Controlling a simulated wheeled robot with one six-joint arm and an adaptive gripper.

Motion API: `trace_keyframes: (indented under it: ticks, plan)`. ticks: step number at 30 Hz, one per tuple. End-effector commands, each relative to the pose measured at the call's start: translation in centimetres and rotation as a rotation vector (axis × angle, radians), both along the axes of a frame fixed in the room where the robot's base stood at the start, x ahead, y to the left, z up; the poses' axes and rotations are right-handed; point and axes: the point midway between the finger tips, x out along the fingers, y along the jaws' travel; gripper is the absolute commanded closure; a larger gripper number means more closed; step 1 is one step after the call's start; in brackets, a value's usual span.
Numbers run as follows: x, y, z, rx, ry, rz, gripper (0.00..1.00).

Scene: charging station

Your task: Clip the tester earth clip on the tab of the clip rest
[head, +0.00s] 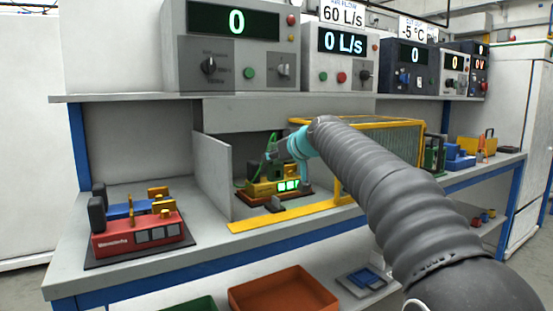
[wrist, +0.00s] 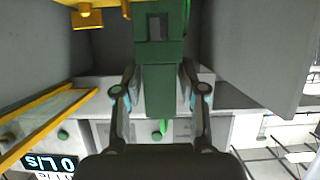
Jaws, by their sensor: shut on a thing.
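My gripper (wrist: 161,98) is shut on a green clip body (wrist: 158,60), with one finger on each side of it in the wrist view. In the head view my gripper (head: 277,150) is inside the open bay, and the green clip (head: 270,146) shows at its tip, above a yellow unit (head: 262,189) with lit green displays. A thin green lead hangs at the left of the clip. The clip's jaws are not clear, and I cannot tell whether they touch anything. I cannot make out the clip rest's tab for certain.
Grey panels (head: 211,172) wall the bay, and a yellow-framed mesh guard (head: 385,137) stands to its right. A yellow strip (head: 285,214) runs along the bay's front. A red unit (head: 136,236) sits on the bench at left. Instruments (head: 226,47) line the shelf above.

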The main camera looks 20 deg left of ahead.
Motion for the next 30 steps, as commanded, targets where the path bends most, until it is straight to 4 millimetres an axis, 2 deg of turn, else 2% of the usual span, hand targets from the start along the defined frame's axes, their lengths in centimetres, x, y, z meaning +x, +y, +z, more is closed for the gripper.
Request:
trace_keyframes:
  ticks: [30]
  plan:
    - [0.2,-0.2,-7.0,0.0,0.001,-0.004,0.95]
